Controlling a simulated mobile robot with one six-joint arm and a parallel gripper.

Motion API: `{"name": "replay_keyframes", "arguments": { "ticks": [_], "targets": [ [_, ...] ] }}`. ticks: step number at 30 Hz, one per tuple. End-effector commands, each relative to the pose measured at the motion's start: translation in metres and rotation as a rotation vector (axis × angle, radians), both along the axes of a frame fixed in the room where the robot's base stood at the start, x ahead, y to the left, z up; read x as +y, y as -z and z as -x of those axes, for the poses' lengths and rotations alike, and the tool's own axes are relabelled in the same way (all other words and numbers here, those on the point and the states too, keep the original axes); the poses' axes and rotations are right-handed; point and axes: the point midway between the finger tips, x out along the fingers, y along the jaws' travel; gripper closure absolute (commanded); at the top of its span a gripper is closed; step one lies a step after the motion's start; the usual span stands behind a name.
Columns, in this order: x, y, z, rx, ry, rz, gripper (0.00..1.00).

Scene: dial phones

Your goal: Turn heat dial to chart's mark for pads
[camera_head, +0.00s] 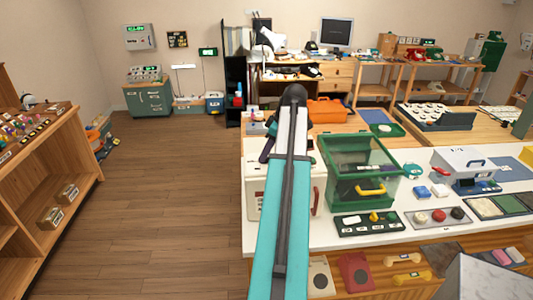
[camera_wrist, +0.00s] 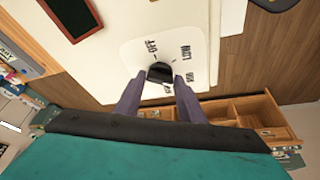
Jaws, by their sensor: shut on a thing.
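The heat dial (camera_wrist: 159,72) is a small dark knob on a white plate (camera_wrist: 133,47) with black lettering, seen in the wrist view. OFF is at the upper left, LOW at the right, and further marks lie lower down, partly covered and hard to read. My gripper (camera_wrist: 159,78) has its two grey-purple fingers closed on the knob from both sides. Which mark the knob points to cannot be told. I cannot pick out the chart with certainty.
A dark panel with a red frame (camera_wrist: 78,12) is near the plate in the wrist view. In the head view a green clear-sided case (camera_head: 360,143) with a yellow handle stands right of my arm on the white counter (camera_head: 415,222). The wooden floor at left is clear.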

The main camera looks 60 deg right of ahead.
Motion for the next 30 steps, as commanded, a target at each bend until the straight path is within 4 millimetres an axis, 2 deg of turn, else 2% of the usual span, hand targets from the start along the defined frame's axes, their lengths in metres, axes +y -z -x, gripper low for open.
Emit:
{"name": "replay_keyframes", "arguments": {
  "ticks": [7,17,18,20,30],
  "targets": [
    [0.0017,0.0004,0.0006,0.001,0.098,0.001,0.87],
    [0.0010,-0.0003,0.0005,0.000,0.107,0.000,0.87],
    [0.0009,-0.0004,0.0005,0.000,0.107,0.000,0.57],
    [0.0009,-0.0003,0.0005,0.000,0.107,0.000,0.47],
    [0.0008,-0.0005,0.0007,0.000,0.107,0.000,0.47]
  ]
}}
